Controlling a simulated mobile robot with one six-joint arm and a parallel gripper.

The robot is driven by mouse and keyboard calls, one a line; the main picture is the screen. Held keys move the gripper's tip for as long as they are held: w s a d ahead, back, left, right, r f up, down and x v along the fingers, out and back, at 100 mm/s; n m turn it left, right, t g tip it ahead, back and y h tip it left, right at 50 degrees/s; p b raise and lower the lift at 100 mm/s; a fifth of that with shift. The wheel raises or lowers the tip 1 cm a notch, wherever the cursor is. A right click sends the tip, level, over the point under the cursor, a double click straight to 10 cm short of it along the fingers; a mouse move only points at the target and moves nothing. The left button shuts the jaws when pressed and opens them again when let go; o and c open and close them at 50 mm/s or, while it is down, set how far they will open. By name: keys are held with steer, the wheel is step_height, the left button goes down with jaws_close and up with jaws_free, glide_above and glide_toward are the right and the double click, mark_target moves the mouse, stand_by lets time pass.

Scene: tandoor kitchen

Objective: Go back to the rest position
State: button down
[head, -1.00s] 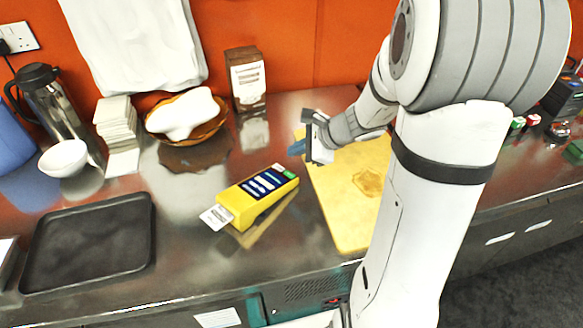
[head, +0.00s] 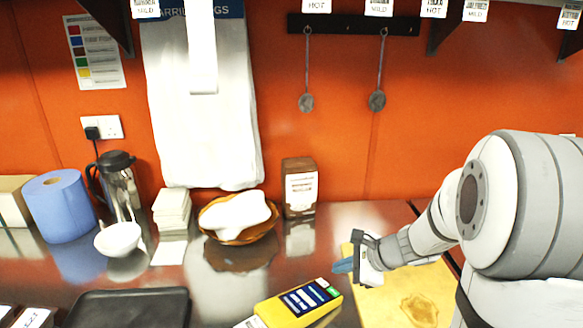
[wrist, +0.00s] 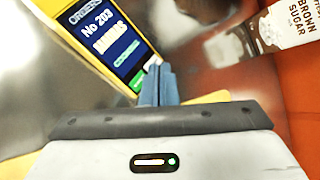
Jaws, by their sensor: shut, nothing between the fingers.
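My gripper (head: 343,267) is over the left edge of the yellow board, in the head view. Its blue fingers are shut with nothing between them. They also show closed together in the wrist view (wrist: 160,84). My arm reaches in from the right side of the head view. A yellow order device (head: 298,305) with a dark screen lies on the steel counter, just left of and below my gripper. In the wrist view its screen (wrist: 110,40) reads "No 203". My gripper appears apart from it.
A brown sugar carton (head: 300,188) stands behind. A basket (head: 238,222) with a white cloth-like item, stacked napkins (head: 172,212), a white bowl (head: 118,238), a flask (head: 120,185) and a blue roll (head: 60,205) stand left. A black tray (head: 130,308) lies in front. Ladles hang above.

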steer(key=s+r+n+g+h, duration=0.1)
steer(key=s+r+n+h, duration=0.2)
steer(key=s+n, duration=0.6)
steer(key=s+r+n+g+h, duration=0.2)
steer(key=s+r+n+h, duration=0.1)
steer(key=s+n, duration=0.6)
steer(key=shift+s+n+h, duration=0.3)
steer(key=shift+s+h, duration=0.3)
steer(key=shift+s, duration=0.4)
steer(key=shift+s, duration=0.1)
stand_by(0.8)
